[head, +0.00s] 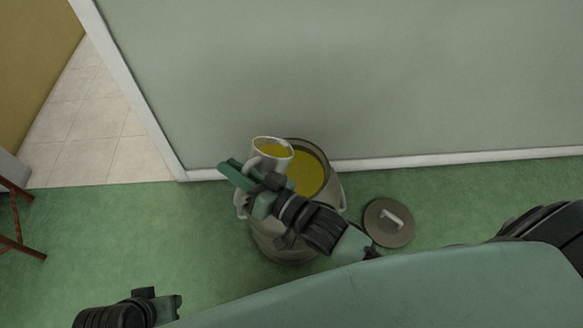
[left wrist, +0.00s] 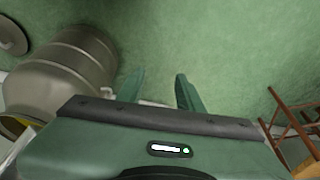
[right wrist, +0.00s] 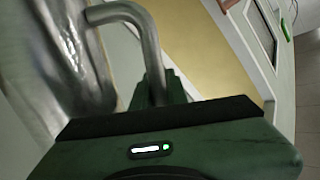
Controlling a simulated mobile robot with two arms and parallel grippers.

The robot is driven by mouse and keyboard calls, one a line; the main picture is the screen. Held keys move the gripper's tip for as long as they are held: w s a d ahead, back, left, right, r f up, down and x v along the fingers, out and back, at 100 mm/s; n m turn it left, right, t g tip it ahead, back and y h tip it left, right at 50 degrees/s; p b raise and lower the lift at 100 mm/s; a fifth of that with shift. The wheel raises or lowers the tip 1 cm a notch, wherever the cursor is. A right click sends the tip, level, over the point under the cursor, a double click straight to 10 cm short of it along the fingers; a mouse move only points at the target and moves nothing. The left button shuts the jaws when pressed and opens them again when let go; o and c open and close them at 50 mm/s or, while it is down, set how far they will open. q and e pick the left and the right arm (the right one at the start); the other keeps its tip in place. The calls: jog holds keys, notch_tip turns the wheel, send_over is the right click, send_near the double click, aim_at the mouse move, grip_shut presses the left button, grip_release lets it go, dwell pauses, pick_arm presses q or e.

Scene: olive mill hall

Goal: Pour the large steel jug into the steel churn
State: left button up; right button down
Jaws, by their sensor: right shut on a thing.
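The steel jug (head: 273,160) holds yellow-green oil and is over the back left of the churn's mouth in the head view. It looks near upright; any slight tilt is hard to judge. My right gripper (head: 236,178) is shut on the jug's handle, which also shows in the right wrist view (right wrist: 148,45). The steel churn (head: 282,247) stands open on the floor with oil inside; my right arm hides part of it. It also shows in the left wrist view (left wrist: 65,78). My left gripper (head: 174,305) is open and empty, low at the left; its fingers are apart in its wrist view (left wrist: 160,95).
A round lid (head: 380,232) with a pale handle lies on the green floor right of the churn. A grey-green wall (head: 350,80) rises close behind the churn. A doorway is at the left, with a brown wooden-legged piece (head: 15,215) near it. The floor left of the churn is clear.

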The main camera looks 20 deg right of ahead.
jog(key=shift+r, duration=0.15)
pick_arm(q)
jog(key=shift+s+r, duration=0.15)
jog(key=shift+r, duration=0.1)
pick_arm(e)
jog(key=shift+w+d, duration=0.15)
jog(key=shift+w+d+f+m+b, duration=0.1)
jog(key=shift+d+f+m+b, duration=0.15)
jog(key=shift+m+b, duration=0.2)
jog(key=shift+w, duration=0.1)
pick_arm(q)
jog(key=shift+s+r, duration=0.15)
pick_arm(e)
jog(key=shift+d+m, duration=0.1)
jog(key=shift+m, duration=0.15)
pick_arm(q)
jog(key=shift+f+b, duration=0.6)
jog(key=shift+b, duration=0.1)
pick_arm(e)
jog(key=shift+w+d+r+m, duration=0.2)
jog(key=shift+w+d+m, duration=0.15)
jog(key=shift+m, duration=0.35)
